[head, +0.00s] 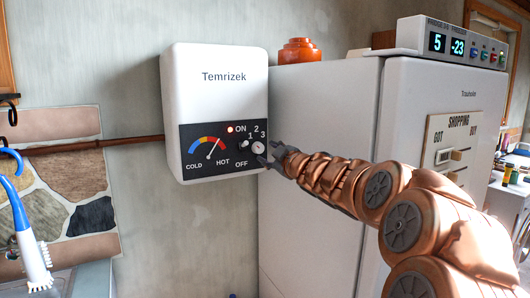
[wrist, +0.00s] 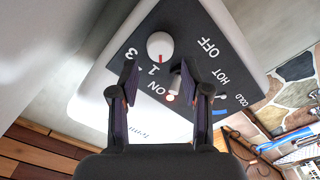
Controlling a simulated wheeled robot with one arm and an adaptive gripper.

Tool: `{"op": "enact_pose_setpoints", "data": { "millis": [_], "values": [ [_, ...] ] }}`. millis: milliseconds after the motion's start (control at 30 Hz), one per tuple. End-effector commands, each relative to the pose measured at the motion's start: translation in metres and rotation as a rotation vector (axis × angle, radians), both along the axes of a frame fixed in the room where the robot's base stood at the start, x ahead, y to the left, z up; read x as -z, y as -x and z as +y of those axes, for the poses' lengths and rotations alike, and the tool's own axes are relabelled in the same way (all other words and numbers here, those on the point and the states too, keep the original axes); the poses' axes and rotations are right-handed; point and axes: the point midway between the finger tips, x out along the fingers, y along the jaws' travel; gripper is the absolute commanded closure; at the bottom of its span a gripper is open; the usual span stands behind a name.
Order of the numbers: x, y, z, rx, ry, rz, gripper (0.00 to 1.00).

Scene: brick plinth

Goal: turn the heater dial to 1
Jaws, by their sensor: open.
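The white heater (head: 214,85) hangs on the wall with a black control panel (head: 205,160). Its round white dial (head: 258,147) sits below the numbers 1, 2 and 3; the dial also shows in the wrist view (wrist: 160,45). There its red mark points down, close to the 1; the 2 is hidden by a finger. My gripper (head: 269,153) is open in front of the panel's right side. In the wrist view my gripper's fingertips (wrist: 167,80) are spread with a small switch (wrist: 177,83) showing between them. The dial is beyond the fingertips, not between them.
A lit red lamp (head: 230,129) and a temperature gauge (head: 208,148) are on the panel. A tall white fridge (head: 315,130) stands right of the heater, with an orange pot (head: 299,51) on top. A copper pipe (head: 90,146) meets the heater at left.

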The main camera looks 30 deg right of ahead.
Motion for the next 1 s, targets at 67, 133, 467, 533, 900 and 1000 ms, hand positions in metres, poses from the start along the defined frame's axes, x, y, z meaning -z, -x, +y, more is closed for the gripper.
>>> {"op": "enact_pose_setpoints", "data": {
  "millis": [67, 133, 467, 533, 900, 1000],
  "values": [
    [-0.001, 0.014, 0.001, 0.001, 0.0, 0.0, 0.53],
    [-0.001, 0.024, 0.002, 0.001, 0.0, -0.001, 0.53],
    [0.0, 0.064, 0.005, 0.003, 0.0, 0.001, 0.53],
    [0.0, 0.068, 0.005, 0.003, 0.001, 0.001, 0.53],
    [0.001, 0.072, 0.006, 0.0, 0.0, 0.001, 0.53],
    [0.0, 0.072, 0.006, 0.0, 0.0, 0.001, 0.53]
  ]
}}
